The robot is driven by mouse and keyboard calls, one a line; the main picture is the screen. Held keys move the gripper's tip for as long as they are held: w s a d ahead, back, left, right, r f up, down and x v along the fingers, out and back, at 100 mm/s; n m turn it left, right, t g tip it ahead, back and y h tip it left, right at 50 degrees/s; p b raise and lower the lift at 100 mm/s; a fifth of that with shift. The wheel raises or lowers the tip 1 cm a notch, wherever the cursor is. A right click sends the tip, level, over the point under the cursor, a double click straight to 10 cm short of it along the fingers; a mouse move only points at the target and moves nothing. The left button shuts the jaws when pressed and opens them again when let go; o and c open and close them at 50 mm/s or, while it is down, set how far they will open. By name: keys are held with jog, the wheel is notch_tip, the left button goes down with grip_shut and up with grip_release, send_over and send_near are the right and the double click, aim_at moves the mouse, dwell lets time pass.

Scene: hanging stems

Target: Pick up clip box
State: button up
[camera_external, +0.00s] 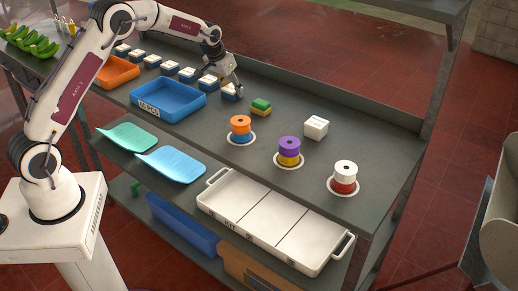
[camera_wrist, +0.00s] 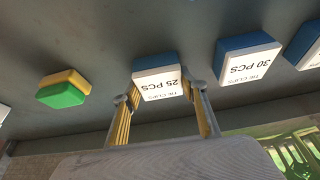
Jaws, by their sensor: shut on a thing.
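The clip box (camera_wrist: 157,78) has a white top labelled "25 PCS TIE CLIPS" and a blue base. My gripper (camera_wrist: 159,92) has one yellow-padded finger on each side of it and is shut on it. In the external view the clip box (camera_external: 229,94) is at the right end of a row of similar boxes, under my gripper (camera_external: 231,86). The fingers partly cover it there. I cannot tell whether it touches the table.
A "30 PCS" clip box (camera_wrist: 247,62) stands close beside, with several more in the row. A green and yellow block (camera_external: 261,106) is on the other side. A blue bin (camera_external: 168,100), orange bin (camera_external: 118,72), spools and a white box (camera_external: 316,127) share the table (camera_external: 215,150).

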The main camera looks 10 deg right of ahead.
aim_at(230, 88)
jog(key=shift+r, duration=0.1)
jog(key=shift+r, duration=4.9)
jog(key=shift+w, duration=0.1)
jog(key=shift+s+a+f, duration=0.15)
jog(key=shift+s+f, duration=0.1)
jog(key=shift+f, duration=0.35)
jog(key=shift+a+f, duration=0.2)
jog(key=shift+a, duration=0.1)
jog(key=w+a+n+y, duration=0.15)
jog(key=w+a, duration=0.35)
jog(key=a, duration=0.7)
jog(key=w+a+n, duration=0.3)
jog(key=w+a, duration=0.1)
jog(key=a, duration=0.8)
jog(key=w+a+r+n+y, duration=0.1)
jog(key=a+r+n, duration=0.1)
jog(key=a, duration=1.2)
jog(key=w+a+r+n+t+y, duration=0.1)
jog(key=a+n, duration=0.2)
jog(key=a, duration=1.1)
jog(key=shift+w+a+r, duration=0.25)
jog(key=shift+a+r, duration=0.05)
jog(key=shift+r, duration=0.1)
jog(key=shift+d, duration=0.1)
